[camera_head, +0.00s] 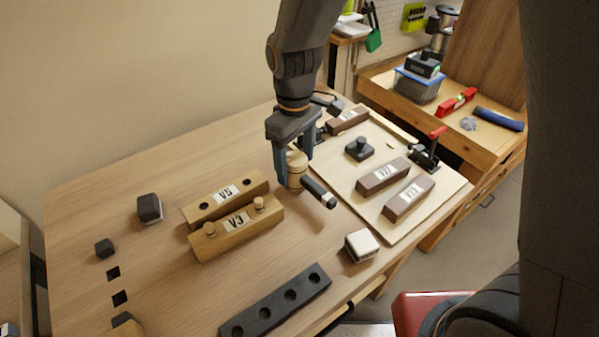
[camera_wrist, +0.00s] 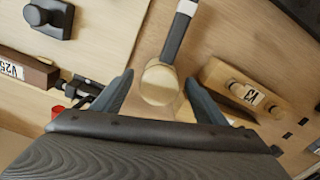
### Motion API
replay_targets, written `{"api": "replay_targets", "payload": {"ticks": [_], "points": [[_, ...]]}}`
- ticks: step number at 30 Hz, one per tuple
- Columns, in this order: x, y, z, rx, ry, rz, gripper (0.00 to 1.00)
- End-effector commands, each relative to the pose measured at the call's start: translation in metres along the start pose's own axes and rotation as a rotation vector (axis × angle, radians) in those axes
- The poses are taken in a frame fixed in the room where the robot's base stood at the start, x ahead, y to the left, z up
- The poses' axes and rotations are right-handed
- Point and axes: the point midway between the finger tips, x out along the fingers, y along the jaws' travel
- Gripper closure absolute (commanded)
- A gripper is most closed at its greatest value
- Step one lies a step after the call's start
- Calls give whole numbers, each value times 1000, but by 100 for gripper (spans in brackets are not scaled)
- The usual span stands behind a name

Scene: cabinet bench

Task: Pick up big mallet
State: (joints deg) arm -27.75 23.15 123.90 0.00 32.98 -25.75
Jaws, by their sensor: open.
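The big mallet has a pale wooden cylindrical head (camera_head: 295,172) and a dark handle (camera_head: 318,192) pointing towards the lower right. In the wrist view, the round face of its head (camera_wrist: 158,84) shows between the fingertips, with the handle (camera_wrist: 175,40) running up the picture. My gripper (camera_head: 293,160) is pointed down at the mallet head, with one finger on each side. It also shows at the bottom of the wrist view (camera_wrist: 160,82). The fingers are open. Part of the head is hidden behind a finger in the head view, and I cannot tell if either finger touches it.
Wooden blocks marked V5 (camera_head: 226,194) and V3 (camera_head: 236,228) lie left of the mallet. A board (camera_head: 400,222) with brown blocks and a clamp (camera_head: 428,152) is at right. A white-topped block (camera_head: 361,245) and a black holed bar (camera_head: 276,302) lie nearer.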

Motion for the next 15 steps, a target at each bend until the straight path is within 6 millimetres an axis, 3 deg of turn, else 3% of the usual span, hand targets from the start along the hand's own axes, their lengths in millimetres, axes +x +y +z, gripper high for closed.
{"api": "replay_targets", "payload": {"ticks": [5, 13, 15], "points": [[17, 0, 1, 2, -1, 0, 34], [20, 1, 1, 4, 1, 0, 34], [20, 1, 1, 4, 1, 0, 44]]}}
